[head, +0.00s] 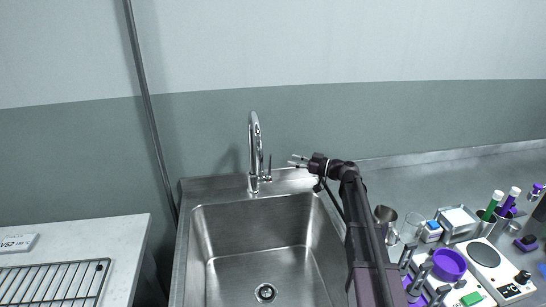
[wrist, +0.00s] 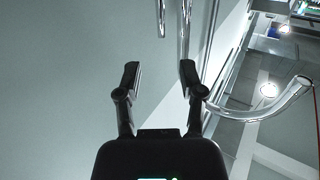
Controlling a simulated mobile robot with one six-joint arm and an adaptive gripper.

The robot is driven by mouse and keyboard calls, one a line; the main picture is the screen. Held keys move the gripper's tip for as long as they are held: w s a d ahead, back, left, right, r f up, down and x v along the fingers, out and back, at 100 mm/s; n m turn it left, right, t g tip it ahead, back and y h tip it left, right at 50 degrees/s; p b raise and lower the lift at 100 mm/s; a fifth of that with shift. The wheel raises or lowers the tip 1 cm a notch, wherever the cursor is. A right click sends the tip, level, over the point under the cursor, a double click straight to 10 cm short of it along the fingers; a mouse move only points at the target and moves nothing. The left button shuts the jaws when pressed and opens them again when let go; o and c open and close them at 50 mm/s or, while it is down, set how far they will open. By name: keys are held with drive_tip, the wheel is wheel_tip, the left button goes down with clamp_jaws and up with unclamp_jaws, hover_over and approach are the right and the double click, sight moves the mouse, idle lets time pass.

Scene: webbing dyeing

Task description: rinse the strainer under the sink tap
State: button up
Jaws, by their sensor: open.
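The chrome sink tap (head: 254,150) stands at the back rim of the steel sink (head: 215,250), with its lever on its right side. My gripper (head: 294,160) is open, just right of the tap and above the back rim. In the wrist view my gripper (wrist: 159,70) shows two spread fingers with nothing between them. Chrome pipe of the tap (wrist: 270,108) curves beyond the right finger; I cannot tell whether it touches. No strainer can be made out in either view. No water is seen running.
A counter on the right holds a metal cup (head: 386,214), a purple bowl (head: 449,264), a hot plate (head: 486,255) and pen holders. A white table (head: 130,245) with a wire rack (head: 50,282) stands at the left. The sink basin looks empty.

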sight(270, 156)
drive_tip(key=x, duration=0.9)
drive_tip(key=shift+a, duration=0.2)
clamp_jaws()
